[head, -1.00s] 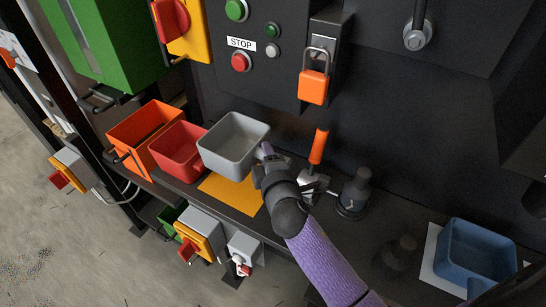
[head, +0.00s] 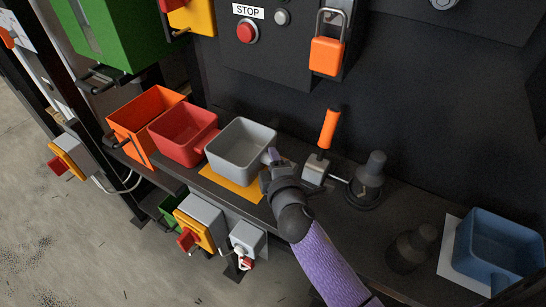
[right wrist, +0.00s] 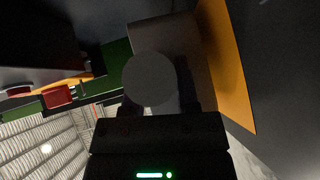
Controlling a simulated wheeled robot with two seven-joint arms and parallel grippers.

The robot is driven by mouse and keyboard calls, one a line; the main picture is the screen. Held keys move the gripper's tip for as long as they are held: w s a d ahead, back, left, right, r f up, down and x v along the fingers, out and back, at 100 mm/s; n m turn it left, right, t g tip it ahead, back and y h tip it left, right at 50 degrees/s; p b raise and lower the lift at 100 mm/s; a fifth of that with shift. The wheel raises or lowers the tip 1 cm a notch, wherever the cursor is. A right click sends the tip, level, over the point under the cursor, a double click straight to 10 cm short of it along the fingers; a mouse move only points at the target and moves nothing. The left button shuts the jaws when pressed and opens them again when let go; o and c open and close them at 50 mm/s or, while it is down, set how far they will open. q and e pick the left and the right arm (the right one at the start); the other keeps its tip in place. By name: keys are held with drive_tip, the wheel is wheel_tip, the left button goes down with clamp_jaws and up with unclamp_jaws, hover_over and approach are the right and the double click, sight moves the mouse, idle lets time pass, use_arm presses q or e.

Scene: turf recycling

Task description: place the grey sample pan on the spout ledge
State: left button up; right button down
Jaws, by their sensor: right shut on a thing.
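The grey sample pan (head: 236,163) is an open square tub with a short handle on its right side. My right gripper (head: 272,160) is shut on this handle, and the pan looks upright and empty. In the right wrist view the round handle end (right wrist: 150,80) sits between the fingers, with the pan wall behind it. A yellow-orange patch (head: 245,191) on the dark ledge (head: 200,188) lies beneath the pan, partly hidden by it. I cannot tell whether the pan touches the patch. My left gripper is not in view.
A red pan (head: 181,138) and an orange bin (head: 132,136) stand close left of the grey pan. An upright orange-handled lever (head: 328,130) and dark knobs (head: 370,175) are right of my gripper. A blue pan (head: 490,250) sits on a white patch at far right.

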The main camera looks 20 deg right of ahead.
drive_tip(key=shift+f, duration=0.5)
drive_tip(key=shift+f+b, duration=0.3)
drive_tip(key=shift+b, duration=0.1)
unclamp_jaws()
drive_tip(key=shift+s, duration=0.1)
drive_tip(key=shift+s+a+r, duration=0.1)
drive_tip(key=shift+s, duration=0.25)
drive_tip(key=p+v, duration=0.1)
drive_tip(key=v, duration=0.8)
drive_tip(key=shift+p, duration=0.3)
